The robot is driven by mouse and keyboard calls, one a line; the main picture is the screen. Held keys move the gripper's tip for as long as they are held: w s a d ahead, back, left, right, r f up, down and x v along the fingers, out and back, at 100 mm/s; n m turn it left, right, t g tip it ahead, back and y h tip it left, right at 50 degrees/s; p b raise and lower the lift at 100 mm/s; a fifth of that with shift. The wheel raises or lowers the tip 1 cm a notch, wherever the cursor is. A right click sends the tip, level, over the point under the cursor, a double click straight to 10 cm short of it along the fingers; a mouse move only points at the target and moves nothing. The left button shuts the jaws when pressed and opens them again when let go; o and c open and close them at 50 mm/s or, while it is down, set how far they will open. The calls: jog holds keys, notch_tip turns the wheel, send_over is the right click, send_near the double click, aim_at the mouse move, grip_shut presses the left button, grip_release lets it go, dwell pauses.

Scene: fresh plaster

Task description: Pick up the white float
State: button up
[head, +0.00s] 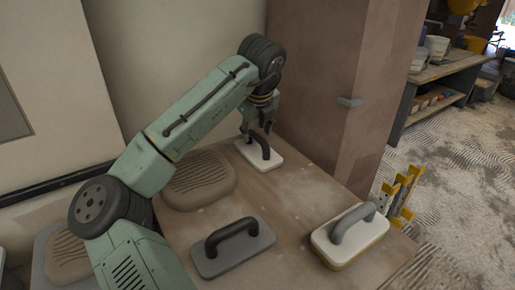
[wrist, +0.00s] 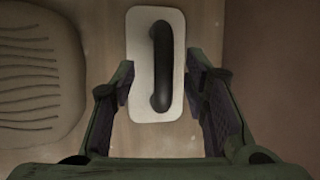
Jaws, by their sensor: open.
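A white float (head: 273,161) with a dark bar handle lies flat at the far end of the table, handle up. My gripper (head: 257,127) is above it, pointing down. In the wrist view the white float (wrist: 142,104) lies upright in the picture, its dark handle (wrist: 161,66) running lengthwise between the fingers of my gripper (wrist: 160,82). The fingers are open, one to each side of the handle, with nothing held. Whether they touch the float cannot be told. In the head view the fingers hide part of the handle.
A grey float (head: 240,258) with a dark handle lies at the front of the table (head: 290,205). A white-topped float (head: 365,236) with a yellow underside and grey handle lies front right. A ribbed beige pad (head: 199,181) is left of the white float. A brown pillar (head: 345,90) stands behind.

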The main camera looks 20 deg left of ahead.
aim_at(256, 134)
jog(key=x, duration=0.4)
jog(key=shift+w+f, duration=0.15)
jog(key=shift+w, duration=0.05)
jog(key=shift+d, duration=0.1)
jog(key=shift+c, duration=0.2)
grip_shut()
